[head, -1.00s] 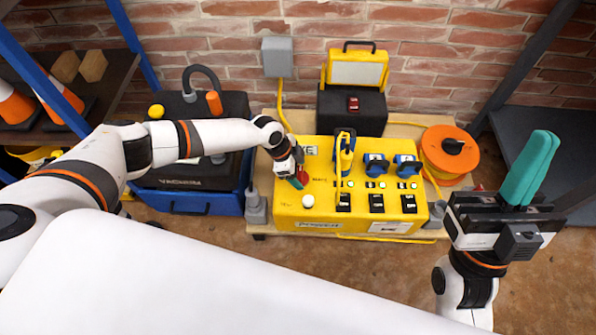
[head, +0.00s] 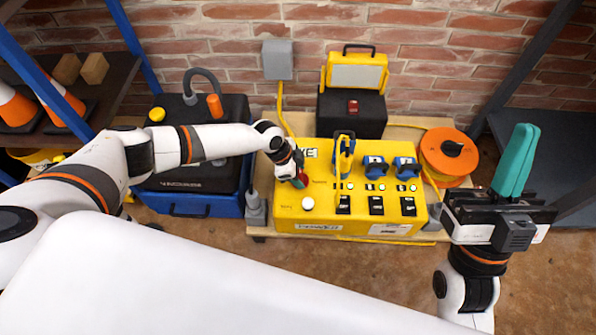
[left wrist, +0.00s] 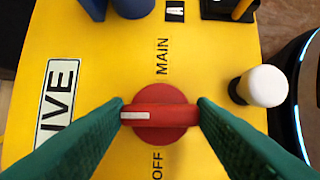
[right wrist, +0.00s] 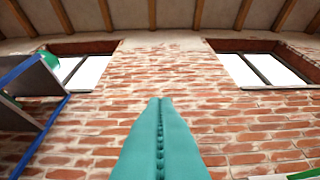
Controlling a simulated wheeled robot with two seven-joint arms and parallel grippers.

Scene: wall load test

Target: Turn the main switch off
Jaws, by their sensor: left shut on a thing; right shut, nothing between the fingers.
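The main switch is a red rotary knob (left wrist: 160,114) on a yellow power box (head: 322,212). In the left wrist view its handle lies crosswise, with a white mark at its left end. The word MAIN stands above the knob and OFF below it. My left gripper (left wrist: 161,112) is shut on the handle, one green finger at each end. In the head view my left gripper (head: 299,181) largely hides the knob. My right gripper (head: 515,160) is raised at the right, its fingers together and empty; they also show in the right wrist view (right wrist: 160,140).
A white round button (left wrist: 264,86) sits right of the knob. The box also carries blue plugs (head: 375,166) and black switches (head: 376,206). An orange cable reel (head: 432,166) stands at its right, a black and blue vacuum (head: 185,203) at its left.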

